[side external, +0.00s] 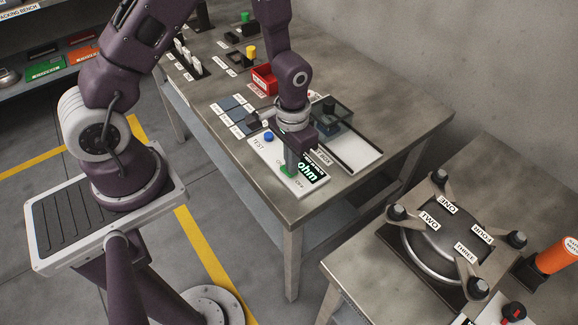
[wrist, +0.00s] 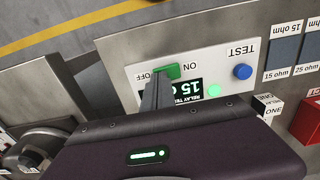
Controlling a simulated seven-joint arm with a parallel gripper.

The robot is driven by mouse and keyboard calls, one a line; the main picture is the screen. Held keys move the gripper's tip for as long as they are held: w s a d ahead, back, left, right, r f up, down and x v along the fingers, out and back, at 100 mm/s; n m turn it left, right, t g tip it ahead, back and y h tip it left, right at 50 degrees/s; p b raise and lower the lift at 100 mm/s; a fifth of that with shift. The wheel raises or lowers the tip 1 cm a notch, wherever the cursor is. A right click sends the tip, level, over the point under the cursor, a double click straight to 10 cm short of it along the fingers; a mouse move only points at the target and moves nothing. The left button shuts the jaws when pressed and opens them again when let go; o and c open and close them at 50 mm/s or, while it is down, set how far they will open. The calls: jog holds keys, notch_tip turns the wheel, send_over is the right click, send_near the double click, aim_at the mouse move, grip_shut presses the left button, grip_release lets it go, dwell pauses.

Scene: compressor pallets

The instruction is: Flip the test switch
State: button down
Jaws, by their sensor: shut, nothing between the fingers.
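The white test panel (side external: 262,153) lies near the front edge of the table; it also shows in the wrist view (wrist: 205,60). It has a green switch (wrist: 173,71) between the ON and OFF labels, a blue button (wrist: 242,72) by the TEST label, a lit green lamp (wrist: 214,90) and a display (wrist: 190,92) showing 15 ohm. My gripper (side external: 290,167) is shut and empty, pointing down at the green switch. In the wrist view its fingertips (wrist: 160,80) are at the switch's OFF end and partly cover it. I cannot tell whether they touch, or which way the switch is set.
Blue-grey resistor tiles (side external: 237,106) lie beside the panel. A red bin (side external: 264,79) stands behind. A second table holds a round clamped lid (side external: 449,236).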

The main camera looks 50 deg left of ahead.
jog(key=shift+f, duration=0.3)
jog(key=shift+r, duration=3.5)
jog(key=s+r+t, duration=0.2)
jog(key=s+r, duration=0.2)
jog(key=r, duration=1)
jog(key=s+r+t, duration=0.3)
jog(key=s+r, duration=0.6)
jog(key=s, duration=0.3)
jog(key=shift+s+a+t, duration=0.15)
jog(key=shift+a+t, duration=0.05)
jog(key=shift+t, duration=0.1)
